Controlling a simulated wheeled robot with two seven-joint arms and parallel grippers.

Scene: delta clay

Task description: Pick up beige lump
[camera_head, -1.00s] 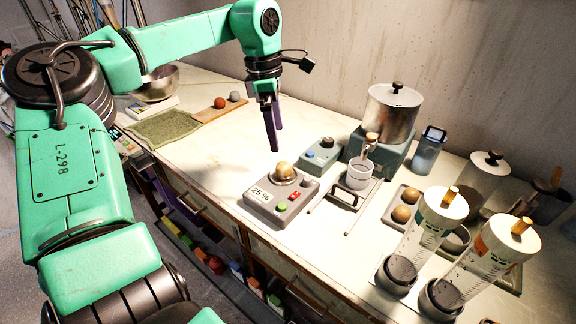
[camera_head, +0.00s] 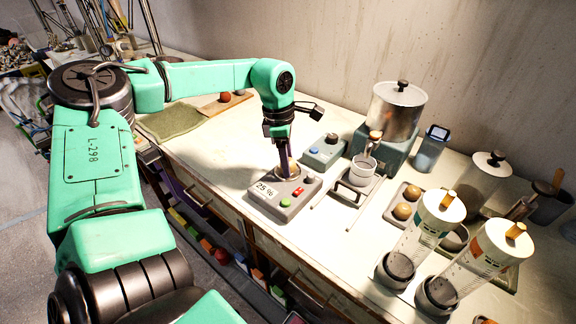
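Two other beige lumps, an upper one (camera_head: 412,192) and a lower one (camera_head: 403,211), sit in a grey tray to the right. My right gripper is not in view.
A blue-grey button box (camera_head: 322,152) stands close behind the scale. A small white cup (camera_head: 362,172) on a stand is just right of it, under a metal tank (camera_head: 395,110). Two tilted clear cylinders stand at the front right. A green mat (camera_head: 170,122) lies at left.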

